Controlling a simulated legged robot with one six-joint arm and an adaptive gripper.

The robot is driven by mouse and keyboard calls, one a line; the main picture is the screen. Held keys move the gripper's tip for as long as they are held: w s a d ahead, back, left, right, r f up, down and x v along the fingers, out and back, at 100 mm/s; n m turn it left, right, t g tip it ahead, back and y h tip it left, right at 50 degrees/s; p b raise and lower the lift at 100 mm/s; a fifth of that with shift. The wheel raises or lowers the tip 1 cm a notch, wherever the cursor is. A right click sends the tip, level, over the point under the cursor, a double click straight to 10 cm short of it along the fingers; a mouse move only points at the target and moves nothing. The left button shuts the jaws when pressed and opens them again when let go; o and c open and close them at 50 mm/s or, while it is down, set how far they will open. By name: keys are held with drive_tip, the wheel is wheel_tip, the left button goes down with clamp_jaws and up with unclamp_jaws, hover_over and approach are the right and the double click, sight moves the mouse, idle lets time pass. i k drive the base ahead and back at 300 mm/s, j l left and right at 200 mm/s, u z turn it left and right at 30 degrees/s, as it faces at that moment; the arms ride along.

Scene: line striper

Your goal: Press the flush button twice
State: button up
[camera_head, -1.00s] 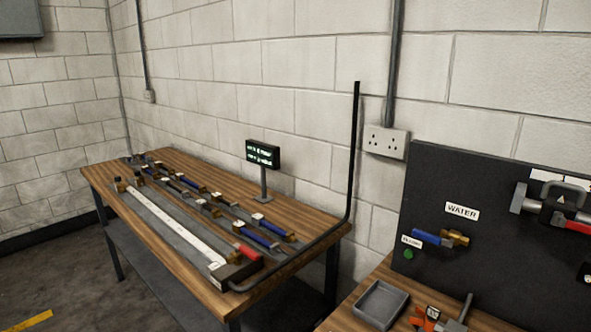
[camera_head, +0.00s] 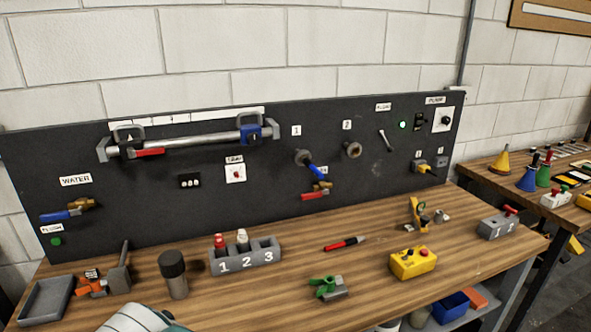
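The flush button is a small round green button (camera_head: 56,241) at the lower left of the black panel (camera_head: 90,150). A small white label above it (camera_head: 52,229) seems to read FLUSH. It is just below a blue-handled brass valve (camera_head: 68,211) under the WATER label. Nothing touches the button or covers it. My gripper's fingers are not in view. A pale rounded shape at the bottom edge of the picture may be part of my arm, but I cannot tell.
On the wooden bench (camera_head: 290,280) below the button are a grey tray (camera_head: 46,300), an orange clamp-like tool (camera_head: 92,283) and a dark cylinder (camera_head: 173,275). A numbered holder (camera_head: 245,256) and a yellow control box (camera_head: 413,262) stand farther right.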

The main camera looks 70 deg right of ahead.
sight(57, 240)
drive_tip(key=z, duration=2.05)
drive_tip(key=u, duration=1.6)
drive_tip(key=i+j+z, duration=0.1)
drive_tip(key=j, duration=0.25)
drive_tip(key=i+j, duration=0.3)
drive_tip(key=i+j+z, duration=0.15)
drive_tip(key=j, duration=0.25)
drive_tip(key=i+j+z, duration=0.1)
drive_tip(key=j, duration=0.25)
drive_tip(key=i, duration=0.05)
